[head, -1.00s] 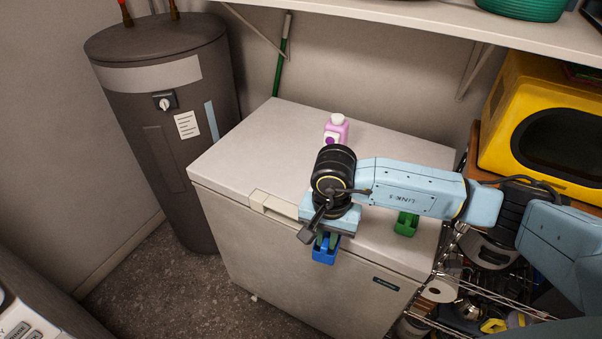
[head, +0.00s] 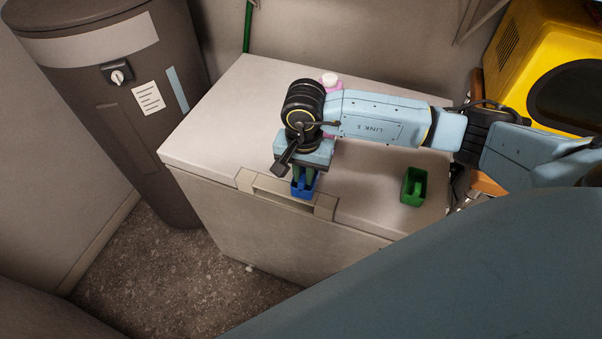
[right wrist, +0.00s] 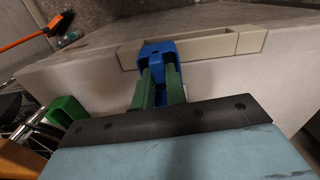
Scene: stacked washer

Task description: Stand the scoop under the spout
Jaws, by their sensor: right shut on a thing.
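My right gripper (head: 303,176) is shut on a blue scoop (head: 301,188), above the front edge of the white chest freezer, by its handle. In the right wrist view the green fingers hold the blue scoop (right wrist: 157,50) near the pale freezer handle. I cannot tell whether the scoop touches the freezer. A pink bottle with a white cap (head: 330,79) stands farther back on the lid, mostly hidden behind my right arm. No spout can be made out clearly. My left gripper is not in view.
A green scoop-like container (head: 414,187) stands on the right of the freezer lid (head: 215,130). The freezer handle (head: 286,193) juts from the front edge. A grey water heater (head: 110,110) stands left and a yellow appliance (head: 530,75) right. The lid's left part is clear.

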